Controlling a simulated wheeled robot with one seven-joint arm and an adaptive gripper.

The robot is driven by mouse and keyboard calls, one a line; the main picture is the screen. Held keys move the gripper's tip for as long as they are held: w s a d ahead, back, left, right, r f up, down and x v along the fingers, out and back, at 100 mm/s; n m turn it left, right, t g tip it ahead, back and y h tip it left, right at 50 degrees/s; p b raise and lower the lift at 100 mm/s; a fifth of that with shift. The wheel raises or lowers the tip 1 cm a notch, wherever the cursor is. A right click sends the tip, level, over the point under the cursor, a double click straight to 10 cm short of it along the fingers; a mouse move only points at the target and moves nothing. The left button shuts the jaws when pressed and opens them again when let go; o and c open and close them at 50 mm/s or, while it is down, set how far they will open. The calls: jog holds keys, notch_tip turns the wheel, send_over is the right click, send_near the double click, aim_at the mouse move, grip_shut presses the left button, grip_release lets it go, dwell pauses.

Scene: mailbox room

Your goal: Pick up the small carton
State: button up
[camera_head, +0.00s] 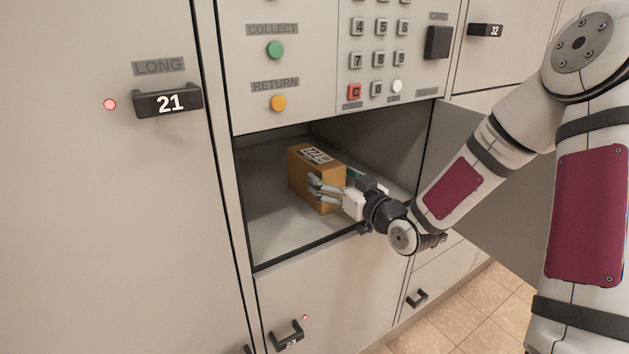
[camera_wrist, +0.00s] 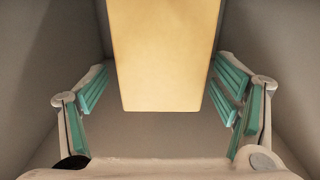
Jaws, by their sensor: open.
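The small carton (camera_head: 306,174) is an orange-brown box with a white printed label on top. It stands on the floor of an open locker compartment (camera_head: 262,236) below the keypad panel. My gripper (camera_head: 328,189) reaches into the compartment at the carton's front right, with its fingers open. In the wrist view the carton (camera_wrist: 165,55) fills the upper middle, between the two green-padded fingers of my gripper (camera_wrist: 164,108). A gap shows on both sides of it. The carton's far end is cut off in the wrist view.
The open locker door (camera_head: 472,155) stands to the right, behind my arm. The compartment walls (camera_wrist: 262,50) lie close on both sides. The keypad panel (camera_head: 345,50) overhangs the opening. Locker 21's handle (camera_head: 168,101) sticks out at left; a lower locker handle (camera_head: 287,336) is below.

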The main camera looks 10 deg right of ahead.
aim_at(302, 159)
jog(key=b+x, duration=0.1)
jog(key=x, duration=0.1)
jog(key=b+x, duration=0.1)
jog(key=x, duration=0.1)
jog(key=shift+w+a+f, duration=0.2)
jog(key=shift+w+f, duration=0.05)
jog(key=shift+w+a+r, duration=0.1)
jog(key=shift+w+a, duration=0.05)
jog(key=shift+w, duration=0.4)
jog(key=c, duration=1.2)
jog(key=shift+c, duration=0.3)
